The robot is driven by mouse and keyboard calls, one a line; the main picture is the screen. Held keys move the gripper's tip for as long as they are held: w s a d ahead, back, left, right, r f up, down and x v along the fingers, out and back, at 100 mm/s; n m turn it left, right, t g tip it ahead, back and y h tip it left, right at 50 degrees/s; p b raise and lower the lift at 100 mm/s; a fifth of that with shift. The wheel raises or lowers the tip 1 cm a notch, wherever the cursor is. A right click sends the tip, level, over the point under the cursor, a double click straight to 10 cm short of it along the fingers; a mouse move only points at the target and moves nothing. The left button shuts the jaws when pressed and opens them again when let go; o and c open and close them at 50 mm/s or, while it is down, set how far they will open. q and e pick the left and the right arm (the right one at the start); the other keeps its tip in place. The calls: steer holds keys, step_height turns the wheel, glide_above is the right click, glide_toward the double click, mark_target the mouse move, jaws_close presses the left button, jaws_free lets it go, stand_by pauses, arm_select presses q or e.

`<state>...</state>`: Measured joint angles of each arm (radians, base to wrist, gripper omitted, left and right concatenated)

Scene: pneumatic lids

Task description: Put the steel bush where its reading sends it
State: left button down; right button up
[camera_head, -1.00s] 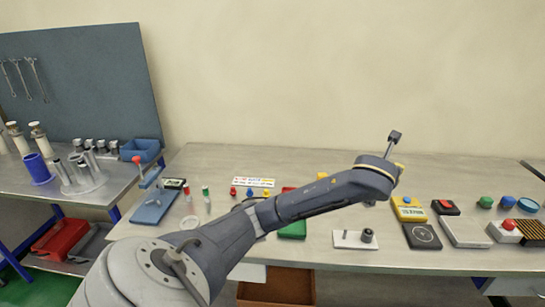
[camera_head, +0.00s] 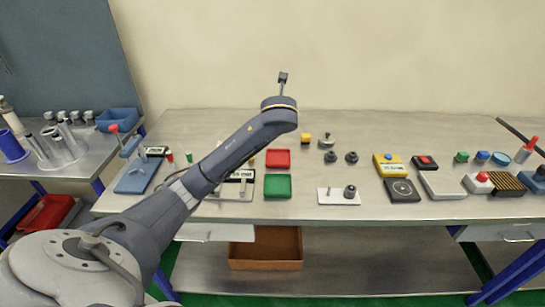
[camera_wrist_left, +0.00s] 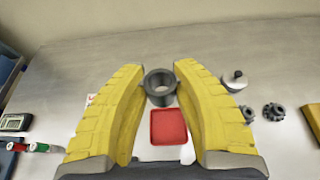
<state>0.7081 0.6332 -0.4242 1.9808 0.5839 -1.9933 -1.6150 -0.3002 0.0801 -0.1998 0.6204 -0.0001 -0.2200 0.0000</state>
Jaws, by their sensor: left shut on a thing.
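The steel bush, a dark grey ring with an open bore (camera_wrist_left: 160,86), is between the yellow fingertips of my left gripper (camera_wrist_left: 162,82) in the left wrist view. The gripper is shut on it, with the bore's opening facing the camera. The red tray (camera_wrist_left: 168,127) shows below the bush in that view. In the head view my left wrist is over the back of the bench, behind the red tray (camera_head: 278,158) and green tray (camera_head: 278,186); the fingers and bush are hidden there. My right gripper is not in view.
A white plate (camera_head: 330,197) with a dark ring part (camera_head: 350,191) stands near the front edge. A black pad (camera_head: 402,190) and pale tray (camera_head: 441,186) are to its right. Small dark round parts (camera_head: 351,157) stand behind.

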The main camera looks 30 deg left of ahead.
mark_target(278, 160)
arm_select(q)
step_height(278, 160, down, 19)
steer(key=shift+r, duration=0.15)
stand_by(0.5)
steer(key=c, duration=1.3)
jaws_free()
steer(key=shift+s+d, duration=0.1)
steer(key=shift+d, duration=0.05)
steer(key=v, duration=1.1)
steer(key=shift+s+d+r, duration=0.15)
steer(key=shift+s+r, duration=0.1)
